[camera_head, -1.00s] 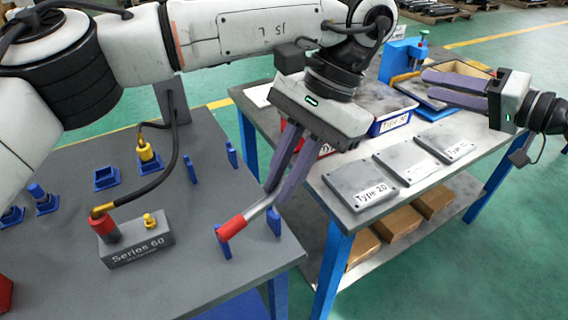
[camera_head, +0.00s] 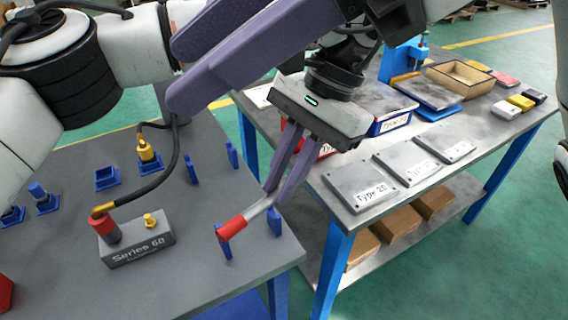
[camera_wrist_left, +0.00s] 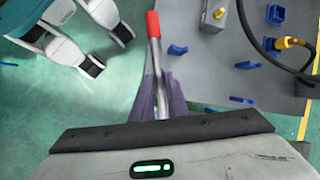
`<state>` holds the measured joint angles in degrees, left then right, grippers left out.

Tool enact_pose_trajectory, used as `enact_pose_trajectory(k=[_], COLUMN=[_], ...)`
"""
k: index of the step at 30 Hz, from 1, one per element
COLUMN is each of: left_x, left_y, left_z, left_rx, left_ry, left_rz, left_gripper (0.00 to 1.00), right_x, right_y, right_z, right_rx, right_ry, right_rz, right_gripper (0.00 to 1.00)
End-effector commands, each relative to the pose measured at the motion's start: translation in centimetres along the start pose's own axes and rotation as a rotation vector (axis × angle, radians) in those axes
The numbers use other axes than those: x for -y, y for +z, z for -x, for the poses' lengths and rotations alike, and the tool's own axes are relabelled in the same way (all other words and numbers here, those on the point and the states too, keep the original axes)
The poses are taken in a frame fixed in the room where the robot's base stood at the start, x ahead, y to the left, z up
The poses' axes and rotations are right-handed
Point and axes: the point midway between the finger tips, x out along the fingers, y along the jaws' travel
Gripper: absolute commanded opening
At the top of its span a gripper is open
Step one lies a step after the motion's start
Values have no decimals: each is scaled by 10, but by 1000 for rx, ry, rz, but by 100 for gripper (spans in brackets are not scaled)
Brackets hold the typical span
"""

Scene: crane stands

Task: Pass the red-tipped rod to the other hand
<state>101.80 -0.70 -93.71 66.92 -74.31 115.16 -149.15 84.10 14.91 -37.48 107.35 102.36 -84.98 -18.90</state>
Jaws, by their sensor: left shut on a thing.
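The rod has a red tip (camera_head: 231,227) and a bare metal shaft (camera_head: 258,209). My left gripper (camera_head: 272,195) is shut on the shaft, and the red end sticks out to the lower left. In the left wrist view the rod (camera_wrist_left: 157,75) runs straight out from between the fingers, red tip farthest away. In the head view the rod overlaps two blue upright brackets (camera_head: 274,222); I cannot tell whether it touches them. My right gripper (camera_head: 178,72) is close to the camera at the top, fingers pointing left, apart and empty. It covers part of my left arm.
A grey Series 60 block (camera_head: 137,247) with a black cable (camera_head: 150,184) stands on the grey table, left of the rod. More blue brackets (camera_head: 191,170) stand behind. At right, another table holds grey plates (camera_head: 360,190), a blue bin (camera_head: 393,122) and a wooden tray (camera_head: 460,78).

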Motion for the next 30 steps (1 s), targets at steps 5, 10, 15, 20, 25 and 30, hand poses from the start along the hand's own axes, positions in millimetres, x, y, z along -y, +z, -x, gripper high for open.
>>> enact_pose_trajectory(k=[5, 10, 15, 20, 25, 30], left_x=[0, 0, 0, 0, 0, 0], left_y=[0, 0, 0, 0, 0, 0], left_z=[0, 0, 0, 0, 0, 0], left_rx=[0, 0, 0, 0, 0, 0], left_ry=[0, 0, 0, 0, 0, 0], left_rz=[0, 0, 0, 0, 0, 0], left_gripper=[0, 0, 0, 0, 0, 0], right_x=[22, 29, 31, 30, 26, 22], right_y=[62, 106, 126, 138, 157, 176], right_z=[-29, -30, -29, -40, -64, -90], right_rx=[373, 592, 682, 691, 689, 686], right_ry=[-11, -55, -85, -91, -92, -91], right_rz=[339, 530, 606, 613, 610, 610], right_gripper=[36, 36, 36, 36, 36, 36])
